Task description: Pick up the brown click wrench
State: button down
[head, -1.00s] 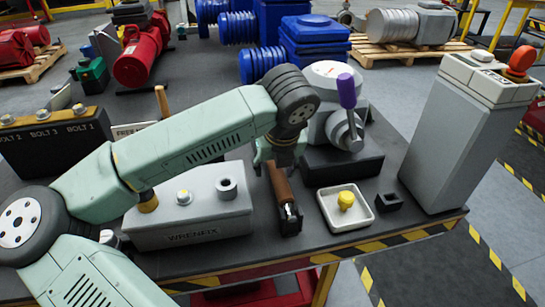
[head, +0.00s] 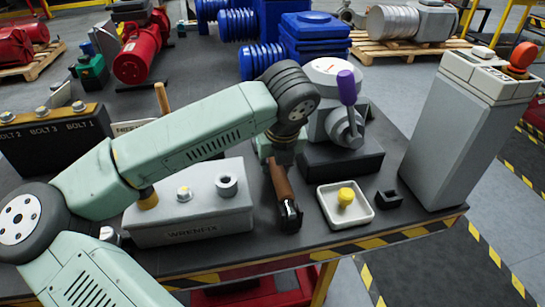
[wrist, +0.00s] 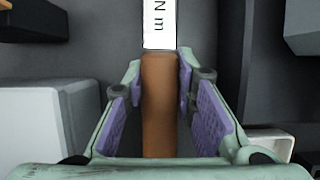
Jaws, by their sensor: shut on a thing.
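The brown click wrench shows in the head view (head: 281,182) as a brown handle with a dark end towards the table's front edge. In the wrist view its brown handle (wrist: 159,105) runs up the middle, and a white label reading "N m" lies beyond it. My gripper (wrist: 160,80) has its purple-padded fingers on both sides of the handle and is shut on it. In the head view my gripper (head: 278,150) is at the wrench's far end, partly hidden by my wrist. I cannot tell whether the wrench is clear of the table.
A grey WRENFIX block (head: 190,215) stands close left of the wrench. A white tray (head: 345,222) with a yellow-topped piece is to its right. A grey valve actuator with a purple handle (head: 347,88) stands behind. A tall grey pedestal (head: 450,145) stands at the right.

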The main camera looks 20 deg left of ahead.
jog(key=shift+r, duration=0.15)
notch_tip(320, 180, up, 10)
jog(key=shift+f+b, duration=0.25)
jog(key=shift+b, duration=0.9)
jog(key=shift+r, duration=0.2)
jog(key=shift+d, duration=0.1)
